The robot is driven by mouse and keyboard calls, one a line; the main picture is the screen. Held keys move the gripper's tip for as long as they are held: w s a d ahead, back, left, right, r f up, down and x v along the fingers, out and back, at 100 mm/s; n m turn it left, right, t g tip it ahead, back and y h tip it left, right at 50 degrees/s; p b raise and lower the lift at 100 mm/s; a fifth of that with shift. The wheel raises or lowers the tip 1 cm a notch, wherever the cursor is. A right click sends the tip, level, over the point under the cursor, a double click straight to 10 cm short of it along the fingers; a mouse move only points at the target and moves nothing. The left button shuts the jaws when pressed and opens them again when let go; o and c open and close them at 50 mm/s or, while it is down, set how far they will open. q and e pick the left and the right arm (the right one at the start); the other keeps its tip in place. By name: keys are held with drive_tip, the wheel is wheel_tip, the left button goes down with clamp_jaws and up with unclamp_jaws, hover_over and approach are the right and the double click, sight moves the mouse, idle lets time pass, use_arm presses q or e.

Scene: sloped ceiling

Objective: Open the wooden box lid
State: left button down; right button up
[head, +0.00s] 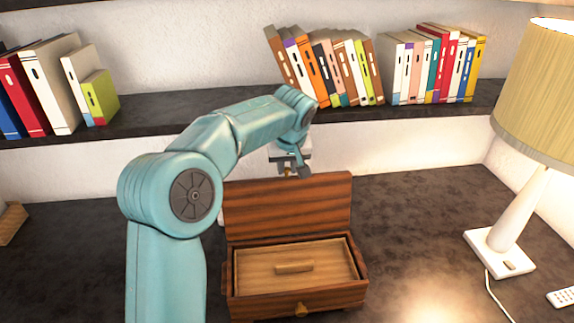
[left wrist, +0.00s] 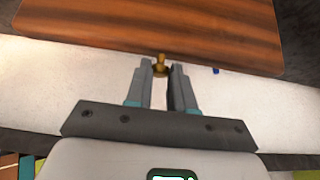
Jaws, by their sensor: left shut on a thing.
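The wooden box (head: 245,305) stands on the dark desk, and its striped brown lid (head: 290,208) is raised nearly upright at the back. Inside the box is a lighter wooden panel (head: 325,262) with a small bar handle (head: 294,268). My left gripper (head: 289,172) is at the top edge of the raised lid. In the left wrist view the left gripper's fingers (left wrist: 162,68) are shut on a small brass knob (left wrist: 160,61) at the lid's edge. The lid also fills the top of that view (left wrist: 160,25). My right gripper is not in view.
A lamp (head: 507,225) with a white base stands on the right, with a remote (head: 561,297) near it. A shelf (head: 420,110) with rows of books runs behind the box. The desk between box and lamp is clear.

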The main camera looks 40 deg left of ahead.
use_arm(q)
drive_tip(key=s+d, duration=0.1)
drive_tip(key=s+d+b, duration=0.2)
drive_tip(key=shift+d+r, duration=0.25)
drive_tip(key=shift+d, duration=0.15)
drive_tip(key=c, duration=1)
unclamp_jaws()
drive_tip(key=shift+o, duration=0.2)
drive_tip(key=p+v, duration=0.1)
drive_tip(key=v, duration=1.5)
drive_tip(key=shift+w+a+r, duration=0.1)
drive_tip(key=shift+w+a, duration=0.05)
